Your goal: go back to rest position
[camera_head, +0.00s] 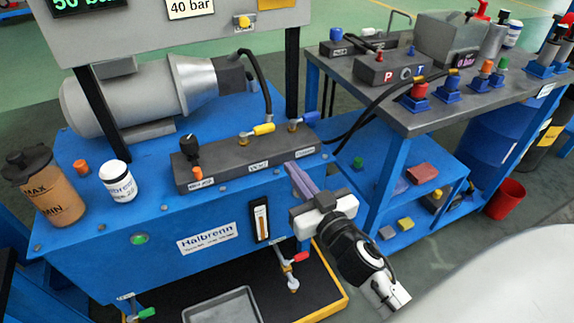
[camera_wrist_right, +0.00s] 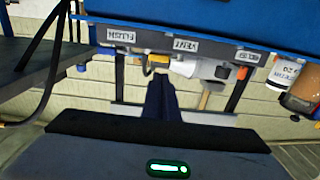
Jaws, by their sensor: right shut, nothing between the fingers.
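My right gripper (camera_head: 300,182) is in front of the blue machine's front edge, near the right end of the grey valve block (camera_head: 245,160). Its fingers are shut and hold nothing. In the right wrist view the closed fingers (camera_wrist_right: 160,95) point toward the labelled valve block, which appears upside down. I cannot tell from these frames whether the fingertips touch the machine. My left gripper is not in view.
The blue machine (camera_head: 190,235) carries a grey motor (camera_head: 130,95), a brown bottle (camera_head: 45,185) and a white jar (camera_head: 118,180). A workbench (camera_head: 440,110) with fittings stands at right, a red bucket (camera_head: 505,199) beside it. A grey tray (camera_head: 222,307) lies low in front.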

